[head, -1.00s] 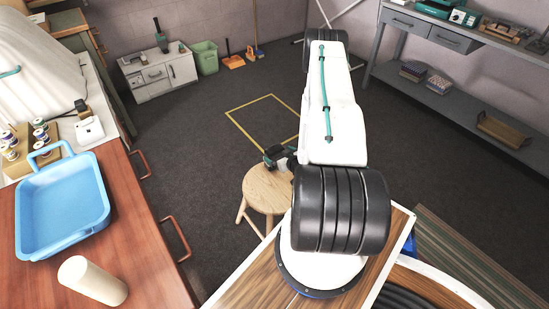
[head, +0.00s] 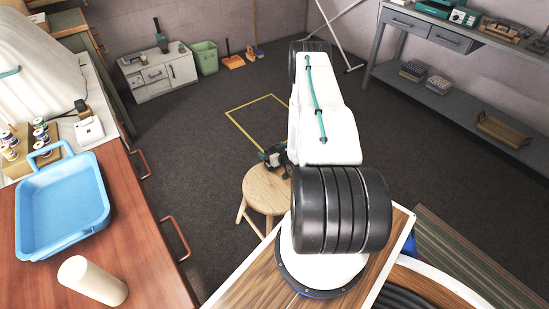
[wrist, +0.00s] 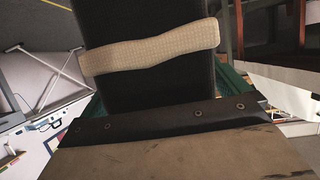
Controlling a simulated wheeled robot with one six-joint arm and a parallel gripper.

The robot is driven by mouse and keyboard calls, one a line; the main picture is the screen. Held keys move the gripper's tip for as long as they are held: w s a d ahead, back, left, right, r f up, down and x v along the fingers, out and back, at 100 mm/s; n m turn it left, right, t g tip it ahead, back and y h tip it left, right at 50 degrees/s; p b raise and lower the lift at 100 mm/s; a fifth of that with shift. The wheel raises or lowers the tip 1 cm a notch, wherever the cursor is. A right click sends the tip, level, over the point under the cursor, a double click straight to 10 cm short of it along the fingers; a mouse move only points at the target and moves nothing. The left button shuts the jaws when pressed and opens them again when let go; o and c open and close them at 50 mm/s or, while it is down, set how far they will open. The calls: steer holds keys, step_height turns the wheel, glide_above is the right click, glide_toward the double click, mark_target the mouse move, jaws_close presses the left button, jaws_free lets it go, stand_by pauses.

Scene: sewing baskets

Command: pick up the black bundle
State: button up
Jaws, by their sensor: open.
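My gripper (head: 275,155), dark with green parts, shows small in the head view beside my white arm. It is above the floor just behind the round wooden stool (head: 268,188), and its jaws are too small to make out there. The wrist view is filled by a black block-like shape (wrist: 150,95) with a pale woven band (wrist: 150,46) across it. Below it is a worn tan surface with a riveted black edge. I cannot tell whether these are parts of my gripper or the black bundle. No black bundle is recognisable for sure in the head view.
A red-brown bench with a blue tray (head: 62,205) and a cream cylinder (head: 92,280) stands at left. A low white cabinet (head: 160,72) and green bin (head: 205,57) are at the back. Grey shelving (head: 450,100) is at right. The dark floor between is mostly clear.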

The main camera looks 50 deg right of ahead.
steer(key=c, duration=0.8)
steer(key=shift+r, duration=0.1)
steer(key=shift+c, duration=0.2)
